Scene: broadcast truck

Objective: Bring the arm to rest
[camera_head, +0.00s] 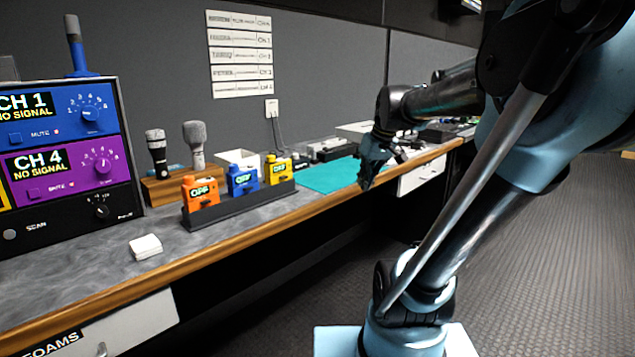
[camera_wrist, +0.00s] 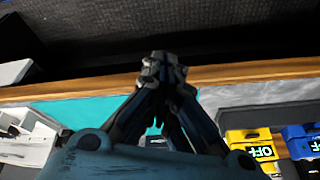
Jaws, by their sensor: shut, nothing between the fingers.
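My gripper (camera_head: 366,184) hangs at the end of my raised arm, near the counter's front edge and in front of the teal mat (camera_head: 326,175). In the wrist view my gripper (camera_wrist: 160,68) has its fingertips together and nothing shows between them. The fingertips overlap the counter's wooden edge (camera_wrist: 60,86) in that view. The gripper appears clear of the counter, though its exact height above it is hard to tell. Part of the mat is hidden behind the gripper and arm.
Orange, blue and yellow packs (camera_head: 278,169) stand in a dark rack. Two microphones (camera_head: 195,140) stand behind it. A drawer (camera_head: 421,176) is under the counter. The floor (camera_head: 560,225) at right is open.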

